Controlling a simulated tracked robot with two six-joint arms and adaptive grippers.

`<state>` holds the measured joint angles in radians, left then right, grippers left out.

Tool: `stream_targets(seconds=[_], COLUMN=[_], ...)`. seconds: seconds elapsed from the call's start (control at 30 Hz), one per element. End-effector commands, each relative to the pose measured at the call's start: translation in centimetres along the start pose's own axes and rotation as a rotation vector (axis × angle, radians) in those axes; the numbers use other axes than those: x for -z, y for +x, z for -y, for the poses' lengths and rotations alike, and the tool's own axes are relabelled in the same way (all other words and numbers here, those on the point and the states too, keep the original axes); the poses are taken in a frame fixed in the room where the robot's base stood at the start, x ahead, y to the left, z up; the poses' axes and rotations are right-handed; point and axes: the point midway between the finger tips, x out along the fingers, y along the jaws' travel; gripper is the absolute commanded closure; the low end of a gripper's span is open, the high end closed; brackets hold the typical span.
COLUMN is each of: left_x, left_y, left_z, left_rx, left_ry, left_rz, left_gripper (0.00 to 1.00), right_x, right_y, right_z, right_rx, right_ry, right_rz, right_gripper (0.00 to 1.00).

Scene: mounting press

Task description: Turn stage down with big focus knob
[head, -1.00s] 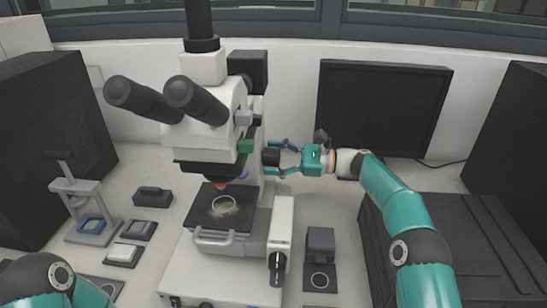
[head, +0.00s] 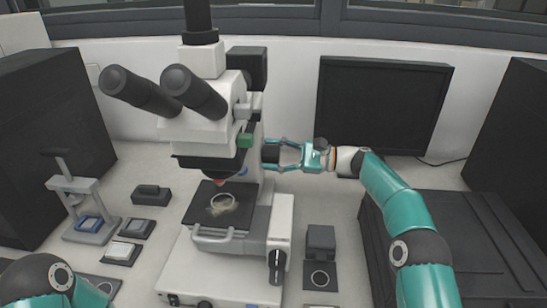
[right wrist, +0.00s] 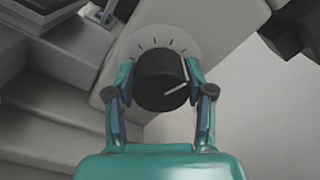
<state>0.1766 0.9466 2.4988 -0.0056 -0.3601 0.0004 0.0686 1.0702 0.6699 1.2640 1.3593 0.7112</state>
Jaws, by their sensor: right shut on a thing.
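The white microscope (head: 205,130) stands in the middle of the head view, with its black stage (head: 241,216) low in front of the column. A ring-shaped sample (head: 222,202) lies on the stage. The big focus knob (right wrist: 160,80) is black with a white pointer line and sits on a pale dial with tick marks; its pointer is toward the lower right in the right wrist view. In the head view the knob (head: 271,154) is on the column's right side. My right gripper (head: 276,155) is shut on it, one finger on each side. The left gripper is out of view.
A black monitor (head: 383,105) stands behind my right arm. A dark box (head: 320,241) stands right of the microscope base, and a large black case (head: 480,235) is at the right.

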Motion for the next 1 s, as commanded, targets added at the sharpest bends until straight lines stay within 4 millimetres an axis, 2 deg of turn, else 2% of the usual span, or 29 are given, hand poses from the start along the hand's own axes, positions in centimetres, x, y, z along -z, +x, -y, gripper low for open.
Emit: stream_targets(seconds=[0.2,0.47,1.0], left_x=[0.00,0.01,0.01], left_y=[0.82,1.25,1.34], left_z=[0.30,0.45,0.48], left_rx=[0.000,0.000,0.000], left_ry=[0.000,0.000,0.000], left_rz=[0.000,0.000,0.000], left_gripper=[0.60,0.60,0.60], right_x=[0.19,0.18,0.19], right_y=[0.03,0.07,0.10], right_z=[-0.23,-0.28,-0.34], right_rx=[0.000,0.000,-0.003], right_ry=[-0.158,-0.284,-0.323], right_rz=[0.004,0.008,0.009], right_gripper=[0.82,0.82,0.82])
